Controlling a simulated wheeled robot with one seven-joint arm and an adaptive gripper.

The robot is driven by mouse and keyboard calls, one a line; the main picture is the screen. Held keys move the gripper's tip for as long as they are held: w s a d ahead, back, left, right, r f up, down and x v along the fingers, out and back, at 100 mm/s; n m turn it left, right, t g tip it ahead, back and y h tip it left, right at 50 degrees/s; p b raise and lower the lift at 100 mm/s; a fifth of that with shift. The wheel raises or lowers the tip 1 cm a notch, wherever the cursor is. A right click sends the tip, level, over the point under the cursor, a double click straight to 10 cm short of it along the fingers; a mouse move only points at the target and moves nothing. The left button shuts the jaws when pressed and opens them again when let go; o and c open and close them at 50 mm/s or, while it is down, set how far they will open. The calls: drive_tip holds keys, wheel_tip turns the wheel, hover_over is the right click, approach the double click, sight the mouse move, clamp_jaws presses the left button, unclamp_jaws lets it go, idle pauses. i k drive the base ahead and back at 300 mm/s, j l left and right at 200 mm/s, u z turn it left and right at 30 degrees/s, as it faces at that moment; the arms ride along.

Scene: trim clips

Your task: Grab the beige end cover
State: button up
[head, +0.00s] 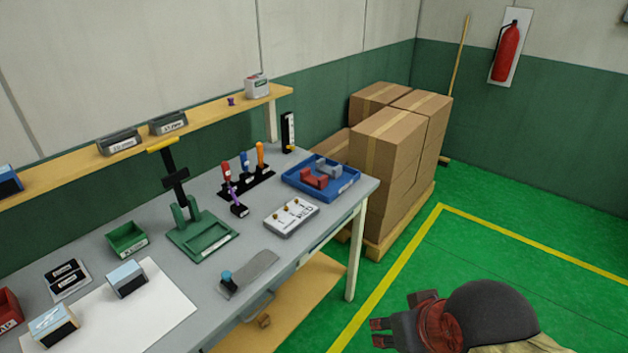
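I cannot pick out a beige end cover with certainty. A small tan-brown piece (264,321) lies low under the front of the workbench, by the wooden lower shelf; it is too small to identify. A blue tray (345,188) at the bench's right end holds red and grey parts, none clearly beige. My gripper (376,333) is at the lower right, over the green floor, right of the bench and apart from everything on it. Its two reddish fingertips are spread with a gap and nothing between them.
The grey workbench (200,270) carries a green press stand (203,237), a white board with brass knobs (292,217), a tool rack (247,187), a green bin (127,240) and boxes. Stacked cartons (390,150) stand behind its right end. The floor (500,250) at right is clear.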

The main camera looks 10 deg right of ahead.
sight(51, 327)
drive_tip(key=u, duration=1.95)
drive_tip(key=i+j, duration=0.2)
drive_tip(key=j, duration=0.2)
drive_tip(key=i+j, duration=0.45)
drive_tip(key=j, duration=0.3)
drive_tip(key=i+j, duration=0.25)
drive_tip(key=j, duration=0.15)
drive_tip(key=i+j, duration=0.2)
drive_tip(key=j, duration=0.2)
drive_tip(key=l+z, duration=0.05)
